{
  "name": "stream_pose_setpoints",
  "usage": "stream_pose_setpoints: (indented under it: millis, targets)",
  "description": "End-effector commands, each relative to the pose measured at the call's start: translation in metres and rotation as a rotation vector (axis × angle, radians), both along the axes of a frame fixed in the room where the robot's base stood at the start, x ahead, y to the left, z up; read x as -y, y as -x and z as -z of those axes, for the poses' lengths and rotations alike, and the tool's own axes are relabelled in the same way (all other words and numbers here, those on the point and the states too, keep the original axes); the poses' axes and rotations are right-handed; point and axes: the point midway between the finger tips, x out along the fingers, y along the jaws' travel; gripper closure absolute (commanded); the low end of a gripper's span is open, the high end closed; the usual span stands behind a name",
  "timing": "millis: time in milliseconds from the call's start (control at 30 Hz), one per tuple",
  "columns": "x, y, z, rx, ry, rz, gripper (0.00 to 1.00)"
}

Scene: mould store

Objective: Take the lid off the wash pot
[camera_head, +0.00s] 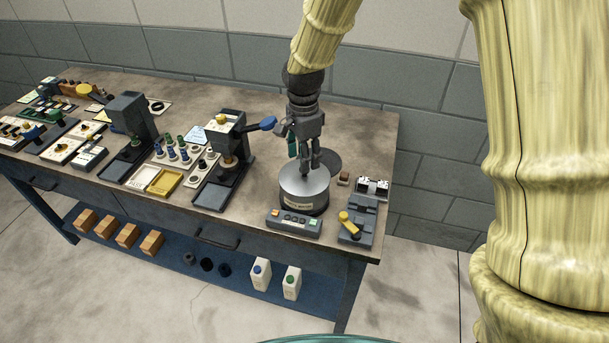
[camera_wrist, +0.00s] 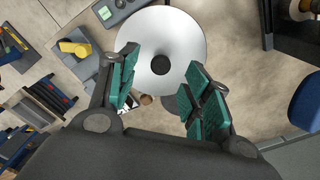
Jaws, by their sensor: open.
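The wash pot (camera_head: 304,204) is a dark round pot with a pale label, standing near the right end of the bench. Its silver-grey lid (camera_head: 291,185) sits on top of it; in the wrist view the lid (camera_wrist: 188,35) is a pale disc with a dark round knob (camera_wrist: 160,65) at its middle. My gripper (camera_head: 308,165) is above the pot, pointing down, close to the knob. In the wrist view its green-padded fingers (camera_wrist: 160,92) are apart, one on each side below the knob in the picture. Whether they touch the knob cannot be told.
A control box with buttons (camera_head: 294,223) stands in front of the pot. A grey device with a yellow knob (camera_head: 356,225) is at its right. A press with a blue lever (camera_head: 232,150) stands at its left. A dark disc (camera_head: 328,160) lies behind the pot.

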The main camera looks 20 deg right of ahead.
Motion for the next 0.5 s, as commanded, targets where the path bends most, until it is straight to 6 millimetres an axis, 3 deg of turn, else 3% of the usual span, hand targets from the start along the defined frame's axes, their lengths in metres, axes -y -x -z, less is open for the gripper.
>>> stream_pose_setpoints:
  millis: [500]
  targets:
    - [0.005, -0.001, 0.042, -0.002, 0.0, 0.002, 0.51]
